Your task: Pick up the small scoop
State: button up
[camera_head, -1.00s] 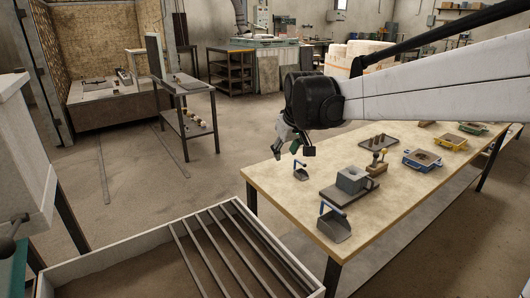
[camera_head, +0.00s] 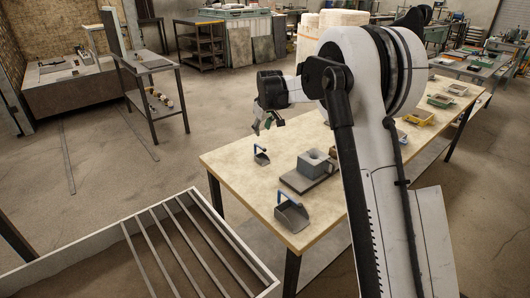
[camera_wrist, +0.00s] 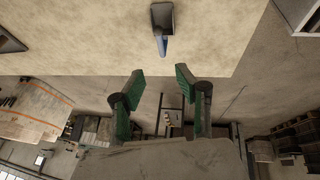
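The small scoop (camera_head: 261,156) lies near the far left edge of the wooden table, with a dark pan and a blue handle. In the wrist view the small scoop (camera_wrist: 162,22) is at the top centre, its blue handle pointing toward my fingers. My gripper (camera_head: 268,122) hangs above the table's far edge, above and apart from the scoop. In the wrist view my gripper (camera_wrist: 157,85) has two green-padded fingers spread apart with nothing between them. A larger scoop (camera_head: 290,214) with a blue handle lies at the table's near corner.
A grey block with a hole (camera_head: 314,164) sits on a dark board right of the small scoop. Yellow and green boxes (camera_head: 418,118) stand farther along the wooden table (camera_head: 233,165). A slatted bin (camera_head: 75,252) stands on the floor at front left. The tabletop around the small scoop is clear.

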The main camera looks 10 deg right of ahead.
aim_at(259, 146)
jog(key=x, duration=1.3)
jog(key=shift+w+a+f, duration=0.1)
jog(key=shift+f, duration=0.1)
grip_shut()
